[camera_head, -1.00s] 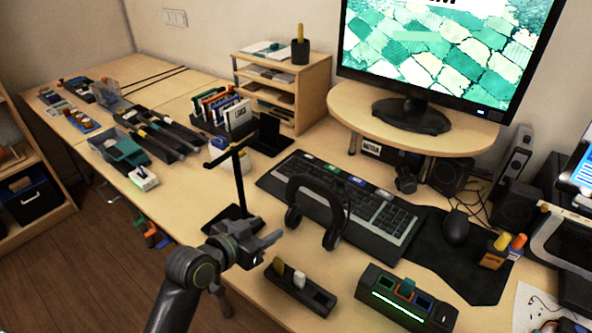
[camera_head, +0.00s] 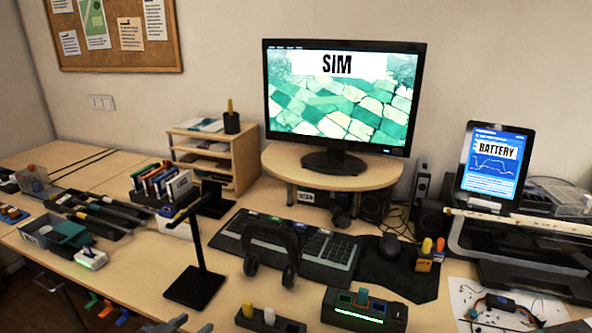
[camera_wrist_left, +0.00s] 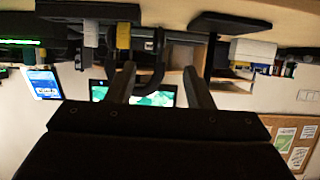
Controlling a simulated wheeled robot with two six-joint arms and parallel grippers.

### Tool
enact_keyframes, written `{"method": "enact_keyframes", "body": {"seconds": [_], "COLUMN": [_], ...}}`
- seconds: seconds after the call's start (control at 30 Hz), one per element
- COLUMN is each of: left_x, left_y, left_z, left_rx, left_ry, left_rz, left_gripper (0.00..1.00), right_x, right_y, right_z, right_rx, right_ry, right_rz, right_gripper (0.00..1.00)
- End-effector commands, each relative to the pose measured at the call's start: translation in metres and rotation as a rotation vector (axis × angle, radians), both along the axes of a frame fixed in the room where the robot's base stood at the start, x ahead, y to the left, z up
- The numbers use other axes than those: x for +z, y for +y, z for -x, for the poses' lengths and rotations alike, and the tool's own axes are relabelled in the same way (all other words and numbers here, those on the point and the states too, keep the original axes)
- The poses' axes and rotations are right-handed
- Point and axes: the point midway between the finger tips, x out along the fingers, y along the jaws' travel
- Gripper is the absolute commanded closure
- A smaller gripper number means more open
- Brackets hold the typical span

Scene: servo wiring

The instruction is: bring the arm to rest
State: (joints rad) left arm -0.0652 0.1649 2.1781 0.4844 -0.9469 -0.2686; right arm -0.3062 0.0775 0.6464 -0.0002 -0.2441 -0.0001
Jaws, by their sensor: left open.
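My left gripper (camera_head: 180,326) shows only as dark fingertips at the bottom edge of the head view, left of the black socket block (camera_head: 270,320). In the left wrist view, which looks upside down, its two fingers (camera_wrist_left: 158,82) stand apart with nothing between them. The headphones (camera_head: 272,250) and black stand (camera_head: 196,275) are on the desk beyond it. A servo (camera_head: 500,304) with coloured wires lies on a white sheet (camera_head: 465,292) at the lower right. My right gripper is not in view.
A monitor (camera_head: 340,100) stands on a riser behind. A printer (camera_head: 520,245) with a tablet (camera_head: 494,160) is at right. Bare desk (camera_head: 135,285) lies left of the stand.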

Motion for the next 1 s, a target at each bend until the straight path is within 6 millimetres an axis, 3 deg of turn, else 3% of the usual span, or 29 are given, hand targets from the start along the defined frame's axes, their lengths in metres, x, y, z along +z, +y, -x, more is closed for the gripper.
{"method": "enact_keyframes", "body": {"seconds": [0.07, 0.27, 0.57, 0.77, 0.87, 1.0], "left_x": [-0.001, -0.034, -0.105, -0.183, -0.237, -0.308], "left_y": [0.000, 0.011, 0.033, 0.055, 0.068, 0.083], "left_z": [0.000, -0.005, -0.003, 0.018, 0.044, 0.097], "left_rx": [0.002, 0.048, 0.136, 0.221, 0.275, 0.336], "left_ry": [0.003, 0.067, 0.195, 0.334, 0.432, 0.568], "left_rz": [0.000, 0.003, -0.001, -0.020, -0.041, -0.079], "left_gripper": [0.53, 0.53, 0.53, 0.53, 0.53, 0.53], "right_x": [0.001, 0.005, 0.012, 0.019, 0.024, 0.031], "right_y": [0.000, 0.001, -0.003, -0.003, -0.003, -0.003], "right_z": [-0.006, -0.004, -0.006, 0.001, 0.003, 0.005], "right_rx": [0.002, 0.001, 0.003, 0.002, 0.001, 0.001], "right_ry": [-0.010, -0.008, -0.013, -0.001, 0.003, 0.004], "right_rz": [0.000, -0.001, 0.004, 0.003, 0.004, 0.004], "right_gripper": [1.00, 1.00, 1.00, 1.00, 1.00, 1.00]}}
